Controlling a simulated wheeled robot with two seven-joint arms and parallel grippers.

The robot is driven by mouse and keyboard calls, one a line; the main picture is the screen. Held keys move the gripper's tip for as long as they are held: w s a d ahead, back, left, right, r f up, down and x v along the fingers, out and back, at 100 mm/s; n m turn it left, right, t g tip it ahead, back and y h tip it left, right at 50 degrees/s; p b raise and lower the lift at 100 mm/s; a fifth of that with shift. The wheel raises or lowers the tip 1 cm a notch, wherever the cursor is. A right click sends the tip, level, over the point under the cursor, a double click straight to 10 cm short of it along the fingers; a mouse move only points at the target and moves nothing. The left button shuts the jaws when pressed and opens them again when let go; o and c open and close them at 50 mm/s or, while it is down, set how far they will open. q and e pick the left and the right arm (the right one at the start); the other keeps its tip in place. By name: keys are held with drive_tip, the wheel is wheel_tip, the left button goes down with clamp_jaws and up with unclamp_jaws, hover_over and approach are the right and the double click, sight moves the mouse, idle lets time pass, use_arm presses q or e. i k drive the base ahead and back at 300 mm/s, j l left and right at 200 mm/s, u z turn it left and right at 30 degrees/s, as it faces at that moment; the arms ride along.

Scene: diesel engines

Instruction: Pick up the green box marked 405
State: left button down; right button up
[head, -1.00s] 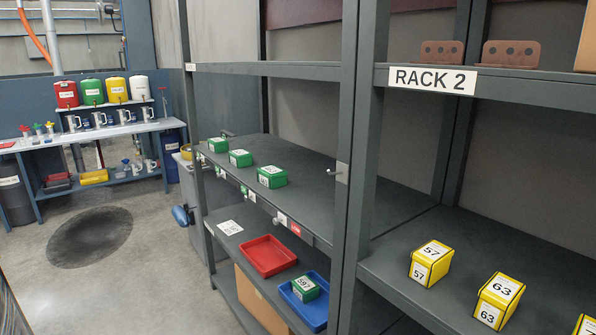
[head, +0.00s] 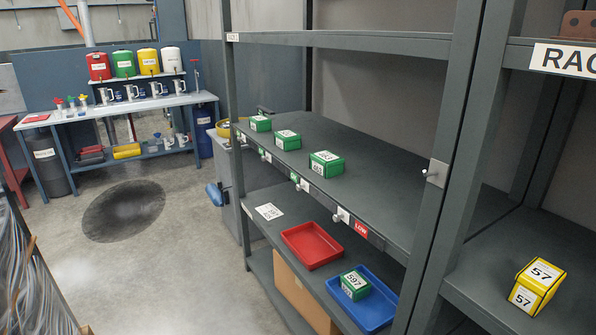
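Three green boxes with white labels stand in a row on the rack's middle shelf (head: 400,190) in the head view. The nearest green box (head: 326,165) has a label that may begin with 4, but I cannot read it surely. The middle green box (head: 287,140) and the far green box (head: 260,124) have labels too small to read. A fourth green box, marked 597 (head: 355,286), sits in a blue tray (head: 382,312) on the shelf below. Neither of my grippers is in view.
A red tray (head: 312,246) lies beside the blue one. A rack post (head: 452,160) stands right of the green boxes. A yellow box marked 57 (head: 537,286) sits on the right shelf. Open floor (head: 180,260) lies left of the rack, with wire-like bundles (head: 30,270) at lower left.

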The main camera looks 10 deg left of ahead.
sight(260, 124)
drive_tip(key=i+j+z, duration=0.1)
drive_tip(key=i+j, duration=0.25)
drive_tip(key=j, duration=0.25)
drive_tip(key=i+j+z, duration=0.15)
drive_tip(key=j, duration=0.2)
drive_tip(key=i+j, duration=0.2)
drive_tip(key=i+j+z, duration=0.15)
drive_tip(key=j, duration=0.3)
drive_tip(key=i+j, duration=0.15)
drive_tip(key=j, duration=0.2)
drive_tip(key=i+j+z, duration=0.15)
drive_tip(key=j, duration=0.2)
drive_tip(key=i+j+z, duration=0.1)
drive_tip(key=j, duration=0.25)
